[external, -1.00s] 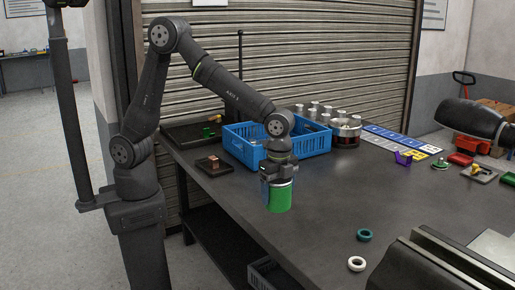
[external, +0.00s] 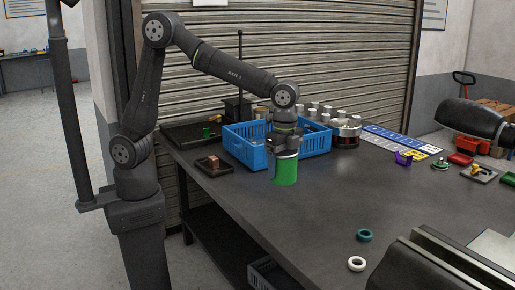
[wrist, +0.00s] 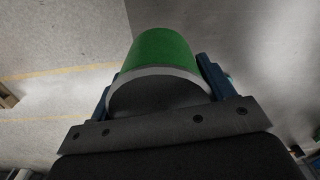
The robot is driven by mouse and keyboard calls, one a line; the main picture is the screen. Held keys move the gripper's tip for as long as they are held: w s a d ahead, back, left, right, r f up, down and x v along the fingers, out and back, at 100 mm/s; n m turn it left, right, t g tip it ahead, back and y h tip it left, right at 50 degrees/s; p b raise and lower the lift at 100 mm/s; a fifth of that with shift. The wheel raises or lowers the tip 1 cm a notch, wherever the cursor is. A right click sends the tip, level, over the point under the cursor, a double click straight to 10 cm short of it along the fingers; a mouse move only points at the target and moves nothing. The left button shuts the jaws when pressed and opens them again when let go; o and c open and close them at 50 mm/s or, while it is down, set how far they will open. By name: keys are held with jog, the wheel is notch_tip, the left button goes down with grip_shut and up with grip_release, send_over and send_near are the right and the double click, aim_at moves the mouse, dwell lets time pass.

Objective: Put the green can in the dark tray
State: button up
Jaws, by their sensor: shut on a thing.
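The green can (external: 286,172) with a pale rim is upright in my gripper (external: 285,154), in front of the blue crate. In the wrist view the green can (wrist: 160,50) sits between the two blue fingers of my gripper (wrist: 157,84), which press on its sides. I cannot tell its exact height over the table. A dark tray (external: 174,141) lies at the back left of the table, left of the crate, with a small green piece in it. A smaller dark tray (external: 201,172) in front of it holds a copper-coloured block.
The blue crate (external: 244,154) stands close behind the can. Several silver cans and a copper coil (external: 346,139) are beyond it. A teal ring (external: 364,235) and a white ring (external: 357,264) lie at the front right. The middle of the table is clear.

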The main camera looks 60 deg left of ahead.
jog(key=w+a+n, duration=0.5)
jog(key=w+a, duration=1.5)
jog(key=a, duration=0.1)
jog(key=w+a+n, duration=0.3)
jog(key=a, duration=1.1)
jog(key=w+a+n, duration=0.3)
jog(key=w+a, duration=0.1)
jog(key=a, duration=0.9)
jog(key=s+a+n, duration=0.2)
jog(key=a, duration=0.8)
jog(key=s+a+n, duration=0.1)
jog(key=s+a, duration=0.1)
jog(key=a, duration=0.9)
jog(key=s+a+n, duration=0.2)
jog(key=s+a, duration=0.4)
jog(key=a, duration=0.5)
jog(key=s+a+n, duration=0.2)
jog(key=s+a, duration=0.5)
jog(key=a, duration=0.3)
jog(key=s+a+f, duration=0.1)
jog(key=a+f, duration=0.2)
jog(key=f, duration=0.1)
jog(key=s+a+f, duration=0.2)
jog(key=a+f, duration=0.2)
jog(key=s+a+f, duration=0.1)
jog(key=a+f, duration=0.3)
jog(key=shift+s+f, duration=0.2)
jog(key=shift+f, duration=1.85)
jog(key=shift+d+f, duration=0.1)
jog(key=shift+f, duration=0.1)
